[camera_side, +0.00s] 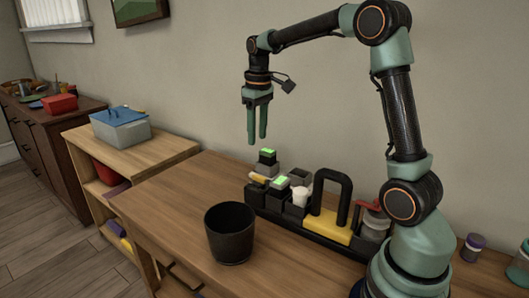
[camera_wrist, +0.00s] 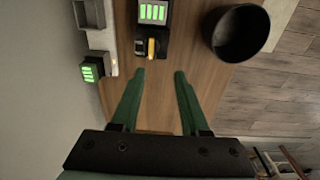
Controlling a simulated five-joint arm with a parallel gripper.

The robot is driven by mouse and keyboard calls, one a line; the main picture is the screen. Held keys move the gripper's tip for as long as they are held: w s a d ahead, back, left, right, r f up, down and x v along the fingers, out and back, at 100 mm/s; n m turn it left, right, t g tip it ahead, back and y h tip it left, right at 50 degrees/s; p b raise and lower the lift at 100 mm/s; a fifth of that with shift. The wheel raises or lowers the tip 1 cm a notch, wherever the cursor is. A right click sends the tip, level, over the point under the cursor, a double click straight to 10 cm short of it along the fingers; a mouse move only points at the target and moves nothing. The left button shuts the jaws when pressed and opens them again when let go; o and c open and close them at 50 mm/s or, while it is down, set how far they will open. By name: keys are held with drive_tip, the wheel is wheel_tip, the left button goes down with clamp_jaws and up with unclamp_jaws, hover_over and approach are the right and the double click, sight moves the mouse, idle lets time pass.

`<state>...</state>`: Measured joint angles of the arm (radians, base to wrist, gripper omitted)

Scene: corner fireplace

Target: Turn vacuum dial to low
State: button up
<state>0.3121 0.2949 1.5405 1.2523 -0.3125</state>
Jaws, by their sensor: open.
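My gripper (camera_side: 256,138) hangs pointing down, open and empty, above the back end of a black equipment rack (camera_side: 323,241) on the wooden table. In the wrist view my gripper (camera_wrist: 159,72) has its green fingers spread apart. A black block with a small yellow piece (camera_wrist: 151,48) shows just beyond the fingertips, apart from them. That yellow piece also shows in the side view (camera_side: 259,177). A green-lit display (camera_wrist: 153,12) sits beyond it. I cannot tell for sure which part is the vacuum dial, and no setting marks are readable.
A black bin (camera_side: 229,232) stands in front of the rack. A black arch handle (camera_side: 331,198) rises from a yellow base (camera_side: 327,228). Another green-lit box (camera_side: 267,156) stands behind the rack, close to the wall. The table's left part is clear.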

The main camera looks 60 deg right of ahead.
sight(259, 176)
drive_tip(key=shift+g, duration=0.3)
drive_tip(key=f, duration=0.4)
drive_tip(key=d+f, duration=0.1)
drive_tip(key=f, duration=0.4)
drive_tip(key=w+d+f, duration=0.1)
drive_tip(key=f, duration=0.4)
drive_tip(key=shift+d, duration=0.1)
clamp_jaws()
